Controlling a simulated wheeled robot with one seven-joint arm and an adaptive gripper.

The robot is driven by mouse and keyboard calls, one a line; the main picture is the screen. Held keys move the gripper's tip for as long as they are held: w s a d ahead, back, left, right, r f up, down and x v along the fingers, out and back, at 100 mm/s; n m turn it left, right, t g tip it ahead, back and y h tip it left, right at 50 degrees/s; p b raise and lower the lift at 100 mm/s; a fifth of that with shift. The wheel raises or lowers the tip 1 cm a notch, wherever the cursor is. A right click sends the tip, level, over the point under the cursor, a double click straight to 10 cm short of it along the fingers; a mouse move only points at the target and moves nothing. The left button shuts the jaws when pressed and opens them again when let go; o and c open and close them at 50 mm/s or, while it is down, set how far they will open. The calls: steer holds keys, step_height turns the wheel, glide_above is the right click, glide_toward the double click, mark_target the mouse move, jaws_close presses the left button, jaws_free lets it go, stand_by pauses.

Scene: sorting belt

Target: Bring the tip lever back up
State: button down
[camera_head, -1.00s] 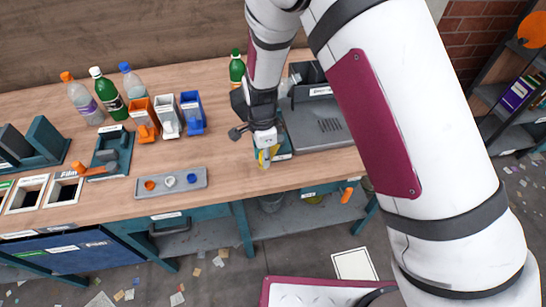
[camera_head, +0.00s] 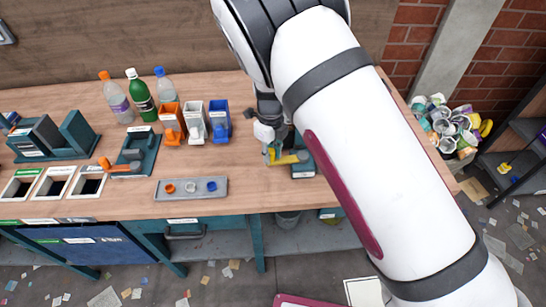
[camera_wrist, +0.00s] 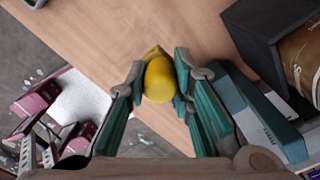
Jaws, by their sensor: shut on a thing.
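The tip lever is yellow; its rounded end (camera_wrist: 159,80) sits between the fingers in the wrist view. In the head view the yellow lever (camera_head: 286,158) lies nearly flat, running left from a teal base (camera_head: 303,170) near the bench's front edge. My gripper (camera_head: 270,150) is at the lever's left end, pointing down, shut on it. The wrist view shows my gripper (camera_wrist: 160,78) with a finger on either side of the yellow end. My arm hides part of the base and whatever stands behind it.
To the left stand orange (camera_head: 171,123), white (camera_head: 194,122) and blue (camera_head: 220,122) bins, with a grey tray (camera_head: 190,196) of caps in front. Another teal fixture (camera_head: 136,153) has an orange lever (camera_head: 122,167). Three bottles stand behind. A dark box (camera_wrist: 262,35) is close right in the wrist view.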

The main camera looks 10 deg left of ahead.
steer(key=shift+w+a+m, duration=0.15)
steer(key=shift+w+m, duration=0.3)
steer(key=shift+m, duration=0.05)
steer(key=shift+w, duration=0.1)
steer(key=c, duration=1.4)
jaws_free()
steer(key=shift+o, duration=0.2)
step_height(320, 180, up, 12)
